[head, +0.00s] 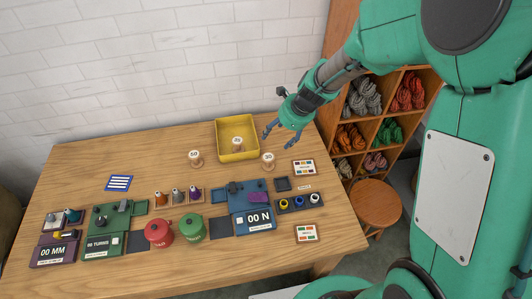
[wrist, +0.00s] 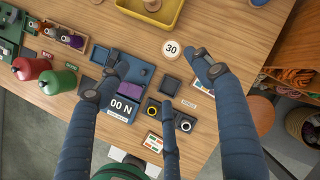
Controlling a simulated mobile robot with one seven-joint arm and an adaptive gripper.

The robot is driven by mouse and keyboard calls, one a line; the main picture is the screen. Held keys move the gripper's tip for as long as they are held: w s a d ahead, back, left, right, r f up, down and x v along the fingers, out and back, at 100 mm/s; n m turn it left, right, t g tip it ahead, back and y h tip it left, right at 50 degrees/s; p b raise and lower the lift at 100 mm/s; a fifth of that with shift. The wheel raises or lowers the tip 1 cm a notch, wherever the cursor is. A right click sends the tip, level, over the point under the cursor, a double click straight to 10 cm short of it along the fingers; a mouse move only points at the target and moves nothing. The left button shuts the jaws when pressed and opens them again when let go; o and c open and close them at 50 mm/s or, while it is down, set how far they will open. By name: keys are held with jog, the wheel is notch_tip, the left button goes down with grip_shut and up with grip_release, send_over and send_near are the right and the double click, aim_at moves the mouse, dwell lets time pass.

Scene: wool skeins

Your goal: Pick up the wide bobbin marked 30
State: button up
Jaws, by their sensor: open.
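A wooden bobbin with a white top (head: 268,158) stands upright on the table, right of the yellow tray. In the wrist view the same bobbin (wrist: 171,49) clearly reads 30. Another bobbin (head: 237,143) stands inside the yellow tray, its number too small to read surely. A third bobbin (head: 195,156), apparently marked 50, stands left of the tray. My gripper (head: 278,139) is open and empty above the table's back right part. In the wrist view its fingers (wrist: 163,72) are spread, with the bobbin marked 30 beyond and between their tips, apart from them.
The yellow tray (head: 222,126) has raised walls. A blue machine (head: 240,206), dark square tray (head: 283,184) and spool rack (head: 300,203) stand nearer the front. Red (head: 158,233) and green (head: 192,229) canisters stand left. A shelf of wool skeins (head: 378,113) borders the right. The back left table is clear.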

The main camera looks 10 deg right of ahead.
jog(key=w+d+f+m, duration=0.1)
jog(key=w+f+m, duration=0.2)
jog(key=f, duration=0.6)
jog(key=shift+w+d+m, duration=0.15)
jog(key=shift+d+m, duration=0.1)
jog(key=shift+m, duration=0.85)
jog(key=shift+f, duration=0.1)
jog(key=b, duration=0.3)
send_near(269, 157)
jog(key=shift+x, duration=2.6)
jog(key=shift+w+p, duration=0.15)
jog(key=shift+p, duration=0.15)
jog(key=shift+b+x, duration=1.15)
jog(key=shift+x, duration=1.4)
jog(key=shift+a, duration=0.1)
